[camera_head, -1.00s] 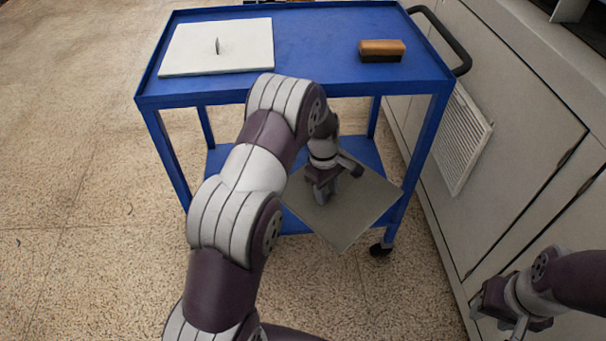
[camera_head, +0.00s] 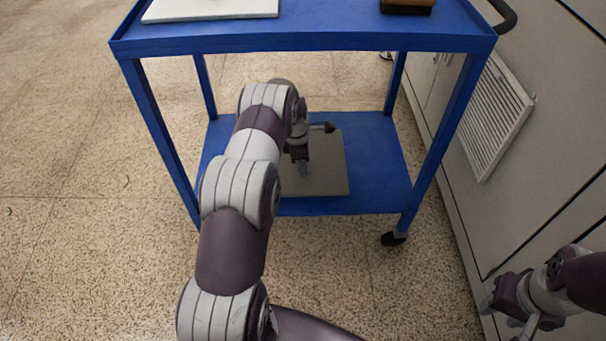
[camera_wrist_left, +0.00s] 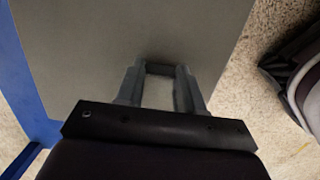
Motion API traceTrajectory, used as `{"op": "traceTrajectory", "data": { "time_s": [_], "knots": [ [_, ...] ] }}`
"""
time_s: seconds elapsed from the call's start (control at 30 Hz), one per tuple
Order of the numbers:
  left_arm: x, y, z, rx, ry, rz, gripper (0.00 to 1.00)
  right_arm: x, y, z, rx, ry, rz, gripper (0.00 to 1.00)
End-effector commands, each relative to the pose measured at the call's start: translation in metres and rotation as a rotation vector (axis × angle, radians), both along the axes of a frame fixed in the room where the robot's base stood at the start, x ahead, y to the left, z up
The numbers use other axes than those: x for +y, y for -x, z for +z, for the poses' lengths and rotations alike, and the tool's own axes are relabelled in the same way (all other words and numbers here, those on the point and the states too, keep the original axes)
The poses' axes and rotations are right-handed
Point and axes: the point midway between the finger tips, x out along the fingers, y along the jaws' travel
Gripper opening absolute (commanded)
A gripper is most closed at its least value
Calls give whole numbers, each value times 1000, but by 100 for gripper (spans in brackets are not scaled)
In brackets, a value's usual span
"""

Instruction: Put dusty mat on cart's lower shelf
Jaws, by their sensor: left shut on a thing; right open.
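The dusty mat (camera_head: 328,172), a flat grey square, lies level over the front middle of the lower shelf (camera_head: 382,150) of the blue cart. My left gripper (camera_head: 303,170) reaches in under the cart's top and is shut on the mat from above, near its middle. The mat also fills much of the left wrist view (camera_wrist_left: 95,50), beneath the fingers (camera_wrist_left: 160,85). I cannot tell whether the mat touches the shelf or hovers just above it. My arm hides the mat's left part. My right gripper (camera_head: 508,308) is open and empty at the lower right, away from the cart.
The cart's top shelf (camera_head: 320,32) holds a pale board (camera_head: 210,8) and a brown brush-like block (camera_head: 407,6). Cart legs stand either side of my left arm. A grey cabinet (camera_head: 530,180) with a vent runs along the right. Floor at left is clear.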

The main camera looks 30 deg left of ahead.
Motion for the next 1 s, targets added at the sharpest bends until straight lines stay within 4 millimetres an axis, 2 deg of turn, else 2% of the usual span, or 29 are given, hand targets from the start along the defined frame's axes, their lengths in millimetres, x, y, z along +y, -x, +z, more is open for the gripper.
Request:
{"op": "traceTrajectory", "data": {
  "time_s": [0.1,0.17,0.5,0.53,0.6,0.87,0.93,1.0],
  "knots": [
    [-1,1,-28,4,1,0,8,0,0,-20,0,0,0,43],
    [-1,1,-38,3,1,0,8,0,0,-27,0,0,0,43],
    [-1,1,-39,2,0,0,8,0,0,-24,0,0,0,43],
    [-1,1,-39,2,1,0,41,0,0,-24,0,0,0,43],
    [-1,1,-38,2,1,0,63,0,0,-24,0,0,0,43],
    [-1,1,-38,2,1,0,63,0,0,-23,0,0,0,43],
    [-1,0,-31,1,1,0,63,0,0,-20,0,0,0,43],
    [1,1,-17,0,0,0,63,0,0,-10,0,0,0,43]
  ]
}}
